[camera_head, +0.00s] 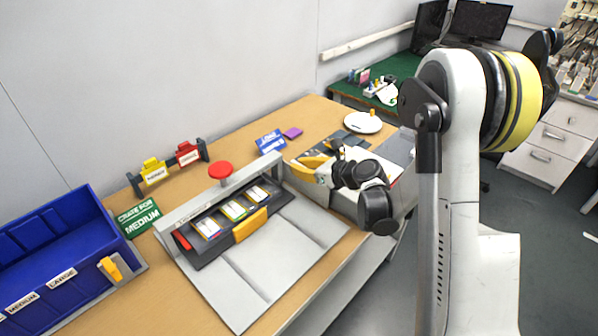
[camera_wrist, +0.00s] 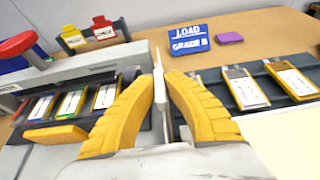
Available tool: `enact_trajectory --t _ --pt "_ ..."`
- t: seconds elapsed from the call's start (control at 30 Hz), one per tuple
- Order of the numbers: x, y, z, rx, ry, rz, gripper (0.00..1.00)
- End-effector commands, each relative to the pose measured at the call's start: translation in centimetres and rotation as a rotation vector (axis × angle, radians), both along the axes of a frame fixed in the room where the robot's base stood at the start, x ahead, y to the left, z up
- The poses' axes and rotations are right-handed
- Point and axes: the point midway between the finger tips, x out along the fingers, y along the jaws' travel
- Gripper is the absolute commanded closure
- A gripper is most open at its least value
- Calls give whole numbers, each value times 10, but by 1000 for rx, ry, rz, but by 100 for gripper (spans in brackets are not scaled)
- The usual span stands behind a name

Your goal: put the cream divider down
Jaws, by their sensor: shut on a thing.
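My gripper (camera_head: 313,164) is over the table, right of the grey press fixture; its yellow fingers also show in the wrist view (camera_wrist: 160,80). The fingers are shut on the cream divider (camera_wrist: 158,92), a thin pale sheet seen almost edge-on and upright between them. Its lower part is hidden by the fingers and wrist. In the head view I cannot make the divider out clearly. Pouch cells with white labels (camera_wrist: 243,88) lie in a dark tray to the right of the fingers in the wrist view. A pale cream flat surface (camera_wrist: 285,138) shows below them.
The fixture holds three labelled cells (camera_head: 233,210) and has a red knob (camera_head: 221,170). A blue crate (camera_head: 62,222) stands at the left. A blue "LOAD GRADE B" sign (camera_head: 270,142) and a purple block (camera_head: 292,133) lie behind the gripper.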

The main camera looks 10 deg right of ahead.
Motion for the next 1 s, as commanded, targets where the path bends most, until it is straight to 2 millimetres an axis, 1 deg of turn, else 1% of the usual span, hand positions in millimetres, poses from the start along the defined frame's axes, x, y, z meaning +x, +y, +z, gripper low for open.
enact_trajectory --t 0.03,0.27,0.4,0.43,0.47,0.5,0.77,0.87,1.0 --pt "0 0 -7 0 0 0 100" --pt "0 0 -5 0 0 0 100" --pt "0 0 -10 0 0 0 100" --pt "0 0 -9 0 0 0 82" --pt "0 0 -9 0 0 0 73" --pt "0 0 -8 0 0 0 70" --pt "0 0 -8 0 0 0 70" --pt "0 0 -3 0 0 0 70" --pt "-17 -13 6 0 0 -3 70"
